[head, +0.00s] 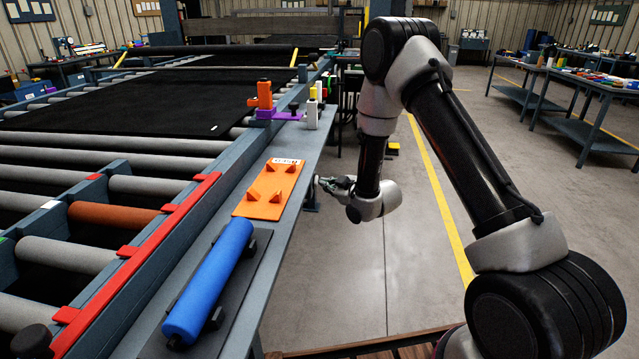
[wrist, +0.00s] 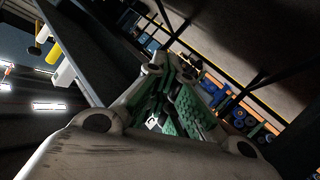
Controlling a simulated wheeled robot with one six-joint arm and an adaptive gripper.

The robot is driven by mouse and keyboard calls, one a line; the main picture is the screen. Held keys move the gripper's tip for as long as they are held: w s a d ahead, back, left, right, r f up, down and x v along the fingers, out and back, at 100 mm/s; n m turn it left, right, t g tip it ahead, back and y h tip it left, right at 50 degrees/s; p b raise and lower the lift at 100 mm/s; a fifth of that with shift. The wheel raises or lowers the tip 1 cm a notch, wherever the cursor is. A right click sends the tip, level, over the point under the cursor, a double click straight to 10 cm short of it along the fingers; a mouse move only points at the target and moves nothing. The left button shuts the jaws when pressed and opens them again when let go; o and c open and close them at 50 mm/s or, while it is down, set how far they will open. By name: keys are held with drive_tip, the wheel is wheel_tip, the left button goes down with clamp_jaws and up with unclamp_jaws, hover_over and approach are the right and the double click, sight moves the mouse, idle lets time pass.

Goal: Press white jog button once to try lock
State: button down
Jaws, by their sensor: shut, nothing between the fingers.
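My gripper (head: 326,183) is shut and empty beside the right edge of the bench along the roller frame, its fingers pointing left toward that edge. In the wrist view its green-padded fingers (wrist: 180,108) fill the middle. Farther along the bench stands a small whitish block (head: 312,116), with a yellow piece (head: 313,93) and a red piece near it. A white block (wrist: 63,73) and a yellow cylinder (wrist: 53,52) show at the upper left of the wrist view, apart from my fingers. I cannot tell which white part is the jog button, and no lock is clearly identifiable.
An orange plate with pegs (head: 270,190) and a blue roller (head: 210,280) lie on the bench (head: 306,150). A purple and orange fixture (head: 265,98) stands at its far part. A red rail (head: 140,260) edges the rollers. The floor (head: 350,270) right of the bench is open.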

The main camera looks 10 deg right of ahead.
drive_tip(key=shift+d, duration=0.1)
drive_tip(key=shift+s+d, duration=0.3)
drive_tip(key=shift+d, duration=0.45)
drive_tip(key=shift+d, duration=0.1)
drive_tip(key=shift+s+d, duration=0.25)
drive_tip(key=shift+d, duration=0.5)
drive_tip(key=shift+s+d, duration=0.25)
drive_tip(key=shift+d, duration=0.55)
drive_tip(key=shift+s+d, duration=0.25)
drive_tip(key=shift+d, duration=0.5)
